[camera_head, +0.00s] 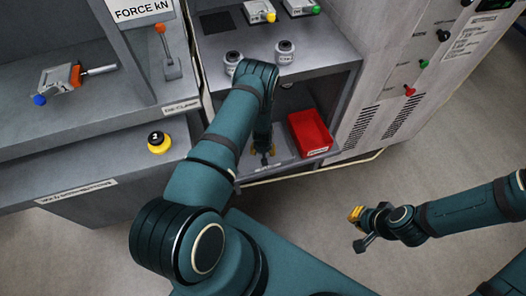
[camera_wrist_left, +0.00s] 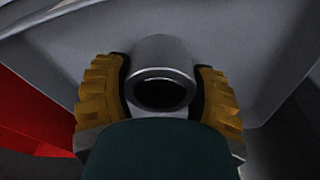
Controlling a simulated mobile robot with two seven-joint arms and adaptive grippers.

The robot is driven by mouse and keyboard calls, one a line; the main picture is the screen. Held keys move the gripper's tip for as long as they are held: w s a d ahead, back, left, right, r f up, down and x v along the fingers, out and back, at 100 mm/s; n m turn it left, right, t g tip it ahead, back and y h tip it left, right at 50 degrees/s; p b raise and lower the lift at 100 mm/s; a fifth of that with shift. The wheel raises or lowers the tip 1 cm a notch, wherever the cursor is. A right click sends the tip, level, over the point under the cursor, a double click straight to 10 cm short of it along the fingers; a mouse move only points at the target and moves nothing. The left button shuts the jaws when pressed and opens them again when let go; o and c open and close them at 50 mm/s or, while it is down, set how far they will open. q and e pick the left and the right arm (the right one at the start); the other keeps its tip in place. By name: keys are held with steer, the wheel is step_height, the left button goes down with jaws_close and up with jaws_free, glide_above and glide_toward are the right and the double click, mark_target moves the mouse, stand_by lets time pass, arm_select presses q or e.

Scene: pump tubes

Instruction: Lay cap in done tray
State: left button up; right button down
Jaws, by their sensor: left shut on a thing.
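My left gripper (camera_head: 264,152) reaches down into the lower compartment of the grey cabinet, left of the red tray (camera_head: 325,142). In the left wrist view the yellow-padded fingers of the left gripper (camera_wrist_left: 160,72) are shut on a grey cylindrical cap (camera_wrist_left: 163,48) with a dark round hole facing the camera. In the head view the cap is hidden or too small to make out. I cannot read the red tray's label, and no tray marked as done can be told apart. My right gripper (camera_head: 359,228) hangs over open floor, away from the cabinet; its finger opening is unclear.
Two grey-white round parts (camera_head: 284,52) (camera_head: 232,60) stand on the shelf above. A yellow round item (camera_head: 158,142) sits on the left ledge.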

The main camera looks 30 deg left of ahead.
arm_select(q)
steer(key=shift+f, duration=0.15)
steer(key=o, duration=1.4)
steer(key=shift+c, duration=0.2)
step_height(320, 180, up, 12)
steer(key=s+d+p, duration=0.1)
steer(key=s+p, duration=0.1)
steer(key=p, duration=0.1)
steer(key=s+d+r+m+h, duration=0.2)
steer(key=s+d+r, duration=0.5)
steer(key=d, duration=0.3)
steer(key=s+d+r+m+h, duration=0.1)
steer(key=s+d+r+h, duration=0.1)
steer(key=s+d+r, duration=0.6)
steer(key=d, duration=0.2)
steer(key=shift+d+r+m+h, duration=0.15)
steer(key=shift+d+m+h, duration=0.15)
steer(key=shift+d+m, duration=0.1)
steer(key=shift+s, duration=0.1)
